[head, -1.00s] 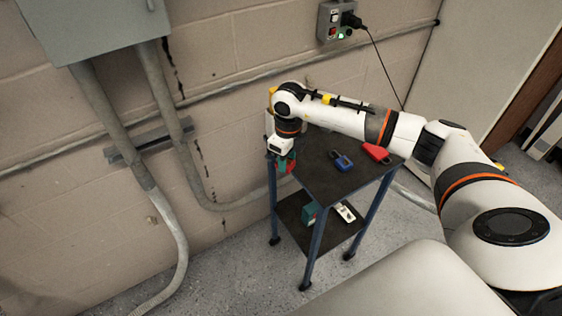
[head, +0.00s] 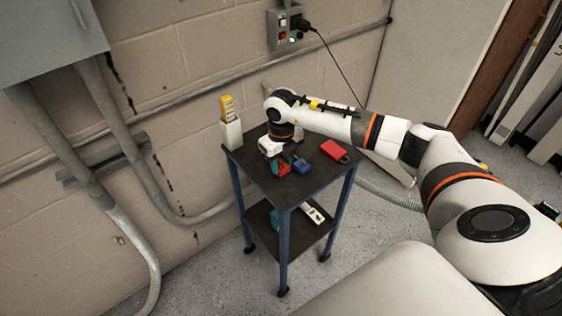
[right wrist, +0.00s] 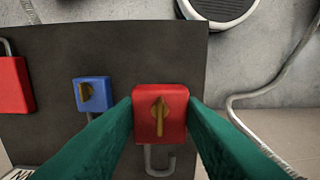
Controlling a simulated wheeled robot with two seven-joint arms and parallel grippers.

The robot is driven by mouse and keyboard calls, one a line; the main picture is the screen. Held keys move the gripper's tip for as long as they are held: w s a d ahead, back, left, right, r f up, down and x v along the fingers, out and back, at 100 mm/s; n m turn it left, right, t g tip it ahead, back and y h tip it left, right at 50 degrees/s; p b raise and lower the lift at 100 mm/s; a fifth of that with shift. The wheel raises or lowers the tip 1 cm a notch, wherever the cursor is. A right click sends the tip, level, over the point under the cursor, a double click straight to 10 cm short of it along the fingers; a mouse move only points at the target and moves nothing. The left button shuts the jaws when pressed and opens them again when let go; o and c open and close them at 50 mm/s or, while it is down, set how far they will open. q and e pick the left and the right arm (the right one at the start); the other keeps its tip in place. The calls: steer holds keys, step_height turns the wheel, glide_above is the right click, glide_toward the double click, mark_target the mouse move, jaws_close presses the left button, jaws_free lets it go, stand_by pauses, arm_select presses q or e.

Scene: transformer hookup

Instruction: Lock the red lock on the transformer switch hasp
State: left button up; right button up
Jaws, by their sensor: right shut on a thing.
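My right gripper (head: 285,165) is over the dark top of a small cart. Its green fingers are shut on a small red lock (right wrist: 160,114), which has a brass key in its face and an open, hook-shaped shackle. The red lock also shows low at the fingers in the head view (head: 283,170). I cannot tell whether it touches the cart top. A blue lock (head: 302,164) with a brass key lies just right of the gripper; in the right wrist view it is left of the red lock (right wrist: 91,94). No switch hasp can be made out. My left gripper is out of view.
A larger red padlock (head: 335,150) lies on the cart top (head: 262,178). A white holder with a yellow item (head: 231,130) stands at its left corner. The lower shelf carries a white item (head: 313,212). A grey box (head: 50,30) and conduits are on the wall at left.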

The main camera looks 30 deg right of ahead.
steer(key=shift+f+b, duration=2)
steer(key=shift+f, duration=0.75)
steer(key=o, duration=1.2)
steer(key=shift+c, duration=0.2)
steer(key=shift+r+p, duration=1.7)
steer(key=shift+r, duration=0.9)
steer(key=shift+w+r, duration=0.1)
steer(key=shift+r, duration=0.3)
step_height(320, 180, up, 11)
steer(key=b, duration=0.3)
glide_above(281, 183)
